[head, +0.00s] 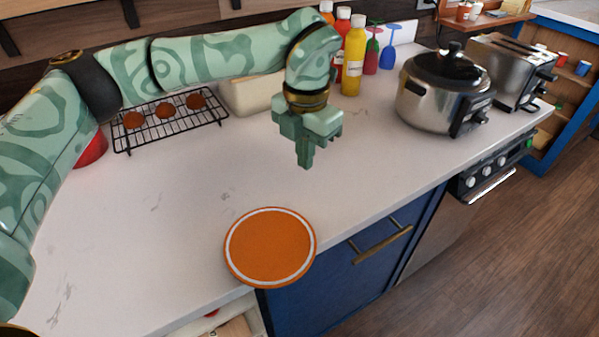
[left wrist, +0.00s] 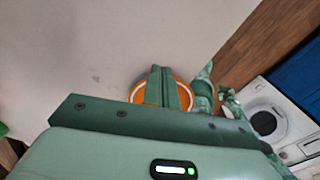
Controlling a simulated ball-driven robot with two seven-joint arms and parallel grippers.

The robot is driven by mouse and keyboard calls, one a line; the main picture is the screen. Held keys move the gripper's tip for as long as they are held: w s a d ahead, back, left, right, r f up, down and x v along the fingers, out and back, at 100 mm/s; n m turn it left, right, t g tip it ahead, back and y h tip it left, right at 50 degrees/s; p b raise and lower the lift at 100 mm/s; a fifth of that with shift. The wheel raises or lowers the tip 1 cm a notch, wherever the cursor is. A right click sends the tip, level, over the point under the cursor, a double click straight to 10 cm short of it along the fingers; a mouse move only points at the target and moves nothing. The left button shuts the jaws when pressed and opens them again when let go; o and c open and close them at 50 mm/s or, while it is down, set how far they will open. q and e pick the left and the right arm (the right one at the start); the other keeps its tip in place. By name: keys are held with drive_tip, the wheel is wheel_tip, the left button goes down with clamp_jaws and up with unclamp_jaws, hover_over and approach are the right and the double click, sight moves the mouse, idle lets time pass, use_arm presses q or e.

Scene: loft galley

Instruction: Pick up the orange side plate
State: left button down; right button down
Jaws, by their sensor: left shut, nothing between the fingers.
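The orange side plate (head: 270,248) with a pale ring near its rim lies flat at the front edge of the white counter, slightly overhanging it. My left gripper (head: 306,162) is shut and empty, pointing down above the counter, behind and a little right of the plate in the head view. In the left wrist view the plate (left wrist: 138,94) shows behind the shut fingers (left wrist: 163,72), which hide its middle. My right gripper is not in the head view.
A steel pot (head: 440,95) and a toaster (head: 508,70) stand at the right. A wire rack (head: 170,118) with several round brown items, a cream-coloured block (head: 250,97) and sauce bottles (head: 354,60) stand along the back. The counter (head: 160,220) left of the plate is clear.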

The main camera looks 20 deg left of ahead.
sight(294, 209)
use_arm(q)
wheel_tip(294, 209, down, 9)
drive_tip(key=b, duration=0.2)
drive_tip(key=shift+f+b, duration=0.15)
drive_tip(key=shift+b, duration=0.15)
drive_tip(key=s, duration=0.1)
drive_tip(key=s+a, duration=0.1)
drive_tip(key=s, duration=0.1)
drive_tip(key=shift+a, duration=0.1)
drive_tip(key=shift+s+a, duration=0.1)
drive_tip(key=shift+s, duration=0.25)
